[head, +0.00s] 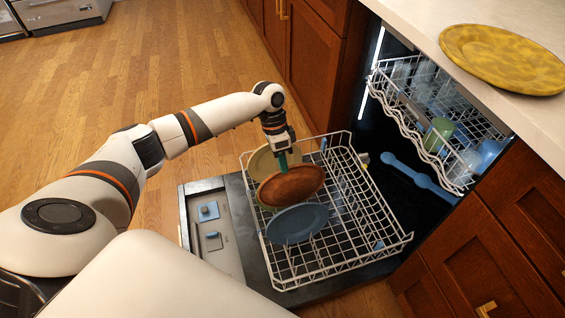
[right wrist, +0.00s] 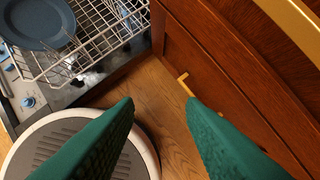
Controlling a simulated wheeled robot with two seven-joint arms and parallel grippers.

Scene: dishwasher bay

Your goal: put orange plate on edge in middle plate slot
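The orange plate (head: 292,187), brownish orange, is at the lower dishwasher rack (head: 350,222) between an olive plate (head: 262,160) behind and a blue plate (head: 297,223) in front. It leans like those two; whether its lower edge sits in a slot is hidden. My left gripper (head: 283,160) reaches down from above with its teal fingers at the plate's top edge, and looks shut on it. My right gripper (right wrist: 165,115) is open and empty, its teal fingers wide apart above the floor. The blue plate (right wrist: 38,20) also shows in the right wrist view.
The upper rack (head: 430,120) is pulled partly out and holds cups and bowls. A yellow plate (head: 503,58) lies on the white counter (head: 540,125). Wooden cabinets (head: 480,240) stand beside the dishwasher. The right part of the lower rack is empty.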

